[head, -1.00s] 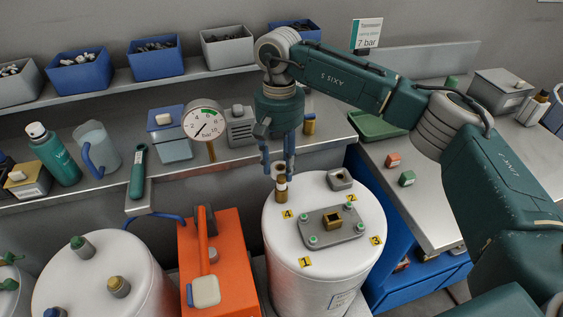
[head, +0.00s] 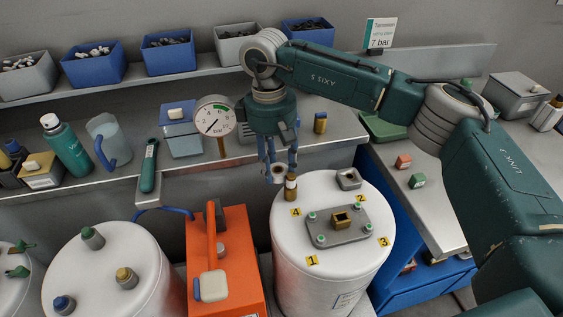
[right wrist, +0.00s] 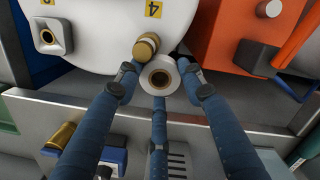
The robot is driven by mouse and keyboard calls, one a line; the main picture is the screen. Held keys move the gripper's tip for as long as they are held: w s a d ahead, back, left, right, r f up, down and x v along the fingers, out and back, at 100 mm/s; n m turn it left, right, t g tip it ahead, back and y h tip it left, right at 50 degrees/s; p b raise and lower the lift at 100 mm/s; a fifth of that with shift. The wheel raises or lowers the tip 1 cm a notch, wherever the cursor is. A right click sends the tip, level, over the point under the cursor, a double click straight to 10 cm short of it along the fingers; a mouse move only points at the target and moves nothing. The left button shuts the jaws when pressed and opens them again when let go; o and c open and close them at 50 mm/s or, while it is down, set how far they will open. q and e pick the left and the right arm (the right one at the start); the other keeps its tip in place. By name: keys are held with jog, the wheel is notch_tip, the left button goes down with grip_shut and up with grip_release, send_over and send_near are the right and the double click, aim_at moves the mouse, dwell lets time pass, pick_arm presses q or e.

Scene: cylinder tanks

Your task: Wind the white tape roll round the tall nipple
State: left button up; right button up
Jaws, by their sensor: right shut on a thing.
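The tall nipple (head: 290,191) is a brass upright fitting near the back left of the white tank's top (head: 290,228), by label 4. A pale band shows near its upper end. It also appears in the right wrist view (right wrist: 144,48). My right gripper (head: 277,167) points down and is shut on the white tape roll (head: 273,175), at the nipple's upper left. In the right wrist view the roll (right wrist: 171,67) sits between the three blue fingers, right beside the nipple; I cannot tell whether they touch. My left gripper is not in view.
A plate with a square brass fitting (head: 340,219) and a grey block (head: 348,179) with a hole stand on the same tank top. An orange machine (head: 233,255) stands left of the tank. The pressure gauge (head: 215,117) and shelf are behind.

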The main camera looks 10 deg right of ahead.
jog(key=shift+a, duration=0.1)
jog(key=shift+w+a, duration=0.65)
jog(key=shift+w, duration=0.2)
